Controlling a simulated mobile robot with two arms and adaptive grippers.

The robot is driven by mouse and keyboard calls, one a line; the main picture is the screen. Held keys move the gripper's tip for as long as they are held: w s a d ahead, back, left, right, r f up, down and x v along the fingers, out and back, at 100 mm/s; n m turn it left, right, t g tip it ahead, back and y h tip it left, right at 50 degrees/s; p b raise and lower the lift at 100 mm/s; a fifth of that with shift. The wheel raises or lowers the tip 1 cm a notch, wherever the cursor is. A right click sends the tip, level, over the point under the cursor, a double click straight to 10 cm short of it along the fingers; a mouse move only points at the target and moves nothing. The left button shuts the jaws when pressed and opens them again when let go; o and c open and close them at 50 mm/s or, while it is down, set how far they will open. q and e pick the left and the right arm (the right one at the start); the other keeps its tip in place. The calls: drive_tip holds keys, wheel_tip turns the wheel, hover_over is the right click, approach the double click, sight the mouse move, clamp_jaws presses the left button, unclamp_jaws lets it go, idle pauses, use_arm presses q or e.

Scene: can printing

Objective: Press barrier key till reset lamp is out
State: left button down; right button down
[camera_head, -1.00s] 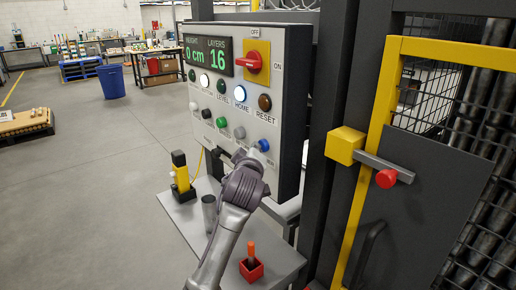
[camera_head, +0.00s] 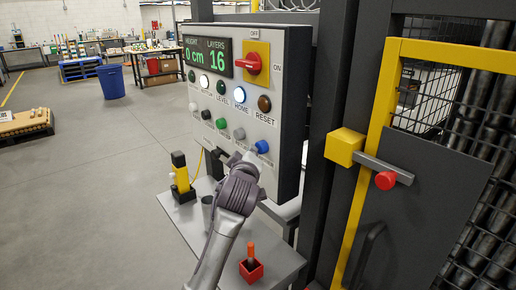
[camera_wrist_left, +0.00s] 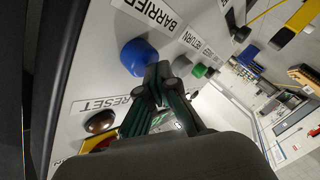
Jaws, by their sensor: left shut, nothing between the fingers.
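The barrier key is a round blue button (camera_head: 262,146) at the lower right of the grey control panel (camera_head: 290,120). In the left wrist view the blue button (camera_wrist_left: 136,56) sits below the BARRIER label (camera_wrist_left: 155,14). The reset lamp (camera_head: 264,103) is a dark brown dome above it, showing no glow; it is also brown in the wrist view (camera_wrist_left: 100,122). My left gripper (camera_head: 245,158) is shut and empty. Its fingertips (camera_wrist_left: 158,76) are right beside the blue button; whether they touch it I cannot tell. My right gripper is out of view.
The HOME lamp (camera_head: 240,93) glows white. A red rotary switch (camera_head: 250,64) is on the panel. Below stands a grey shelf (camera_head: 185,216) with a red-based orange joystick (camera_head: 251,268) and a yellow-black post (camera_head: 181,175). A yellow-framed gate (camera_head: 372,170) is at right.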

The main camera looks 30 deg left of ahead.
use_arm(q)
drive_tip(key=shift+s+a, duration=0.15)
drive_tip(key=shift+s, duration=0.3)
drive_tip(key=s, duration=0.1)
drive_tip(key=s+a+p, duration=0.1)
drive_tip(key=s, duration=0.1)
drive_tip(key=s+a, duration=0.1)
drive_tip(key=shift+s, duration=0.3)
drive_tip(key=shift+f, duration=0.1)
idle(0.7)
